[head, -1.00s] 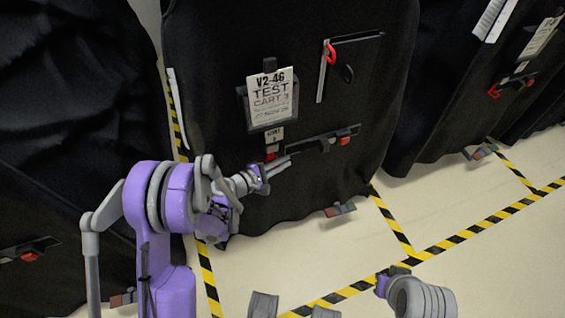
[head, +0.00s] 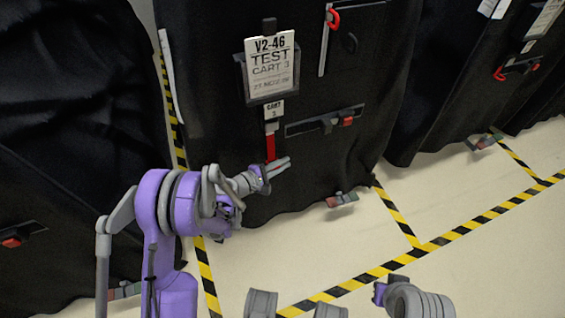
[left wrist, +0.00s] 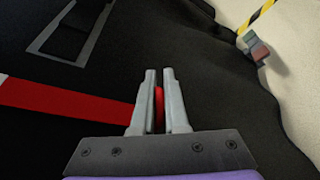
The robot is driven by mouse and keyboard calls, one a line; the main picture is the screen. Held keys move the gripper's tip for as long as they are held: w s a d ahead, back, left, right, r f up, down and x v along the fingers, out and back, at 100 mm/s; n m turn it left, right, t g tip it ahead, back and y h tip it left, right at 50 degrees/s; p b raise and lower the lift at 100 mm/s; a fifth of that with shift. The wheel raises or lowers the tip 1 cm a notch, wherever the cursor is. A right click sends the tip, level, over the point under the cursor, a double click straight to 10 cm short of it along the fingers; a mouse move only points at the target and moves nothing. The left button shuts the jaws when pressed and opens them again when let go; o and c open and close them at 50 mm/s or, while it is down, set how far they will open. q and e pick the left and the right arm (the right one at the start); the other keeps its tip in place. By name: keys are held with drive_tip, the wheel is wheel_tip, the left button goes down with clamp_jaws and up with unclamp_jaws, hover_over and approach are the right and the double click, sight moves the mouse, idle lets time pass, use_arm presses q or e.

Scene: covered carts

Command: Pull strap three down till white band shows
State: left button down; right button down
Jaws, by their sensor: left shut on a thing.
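A red strap (head: 270,147) hangs straight down from below the small cart 3 tag (head: 273,108). My left gripper (head: 284,165) is at the strap's lower end, shut on it. In the left wrist view the red strap (left wrist: 60,103) runs in from the left, and a bit of red shows between the two fingers (left wrist: 158,108).
A printed sign (head: 271,68) hangs above the strap. A dark bar with a red latch (head: 347,121) is right of it. Other covered carts stand left (head: 70,110) and right (head: 445,90). Striped tape (head: 440,243) marks the open pale floor.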

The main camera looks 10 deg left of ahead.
use_arm(q)
drive_tip(key=c, duration=0.9)
unclamp_jaws()
drive_tip(key=shift+f, duration=0.1)
drive_tip(key=p+v, duration=0.1)
drive_tip(key=v, duration=0.9)
drive_tip(key=shift+s+a+p, duration=0.15)
drive_tip(key=shift+s+p, duration=0.15)
